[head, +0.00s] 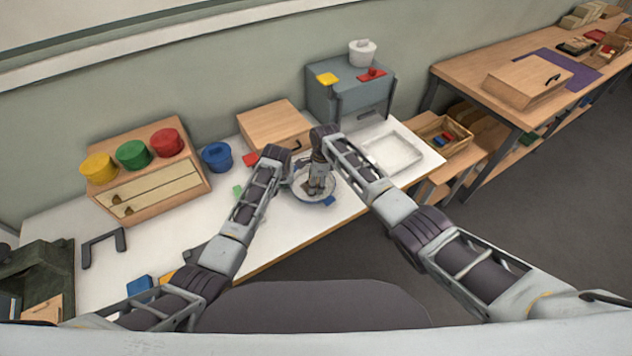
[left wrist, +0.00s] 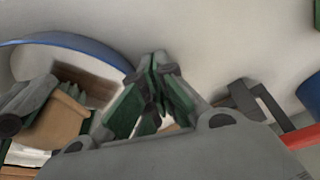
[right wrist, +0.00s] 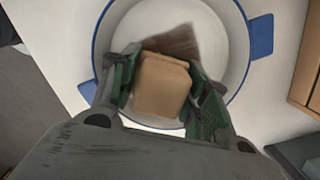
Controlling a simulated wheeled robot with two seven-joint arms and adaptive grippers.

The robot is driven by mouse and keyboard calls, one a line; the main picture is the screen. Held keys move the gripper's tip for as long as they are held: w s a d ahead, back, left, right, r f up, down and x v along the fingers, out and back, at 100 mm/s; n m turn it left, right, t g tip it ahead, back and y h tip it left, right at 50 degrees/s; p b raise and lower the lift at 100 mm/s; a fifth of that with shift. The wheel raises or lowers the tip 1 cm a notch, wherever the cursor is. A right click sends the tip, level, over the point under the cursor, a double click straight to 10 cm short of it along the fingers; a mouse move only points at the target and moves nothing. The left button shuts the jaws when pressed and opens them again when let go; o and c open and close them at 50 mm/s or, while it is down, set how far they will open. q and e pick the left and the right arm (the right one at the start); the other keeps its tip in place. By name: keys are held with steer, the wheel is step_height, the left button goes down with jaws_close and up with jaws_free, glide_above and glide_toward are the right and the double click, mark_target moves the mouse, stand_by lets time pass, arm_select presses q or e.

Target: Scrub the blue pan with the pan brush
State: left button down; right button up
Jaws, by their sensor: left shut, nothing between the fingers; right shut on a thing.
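The blue pan (head: 329,201) sits on the white table, pale inside with a blue rim and side handles. It fills the right wrist view (right wrist: 240,65), and its rim shows in the left wrist view (left wrist: 90,46). My right gripper (right wrist: 160,90) is shut on the pan brush's wooden block (right wrist: 162,88), over the pan. The brown bristles (right wrist: 172,42) are inside the pan's outline; the gripper partly hides the brush. I cannot tell how firmly they touch the bottom. My left gripper (left wrist: 155,85) is shut and empty, just beside the pan's rim on the left.
A wooden drawer unit (head: 150,185) with yellow, green and red pots stands left, a blue pot (head: 217,157) beside it. A wooden box (head: 272,127) and grey cabinet (head: 350,85) stand behind. A white tray (head: 393,150) lies right. Small blocks and a dark handle (head: 103,245) lie about.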

mark_target(307, 185)
steer(key=shift+f, duration=0.4)
stand_by(0.3)
steer(key=shift+w+a, duration=0.1)
steer(key=shift+w+a, duration=0.25)
steer(key=shift+w, duration=0.05)
steer(key=shift+w+a+r, duration=0.15)
steer(key=shift+w+a, duration=0.75)
steer(key=shift+a, duration=0.2)
steer(key=shift+s, duration=0.15)
stand_by(0.4)
steer(key=shift+s+d+f, duration=0.2)
steer(key=shift+s+d, duration=0.05)
steer(key=shift+s, duration=0.15)
steer(key=shift+s+d, duration=0.85)
steer(key=shift+s, duration=0.2)
steer(key=shift+d, duration=0.1)
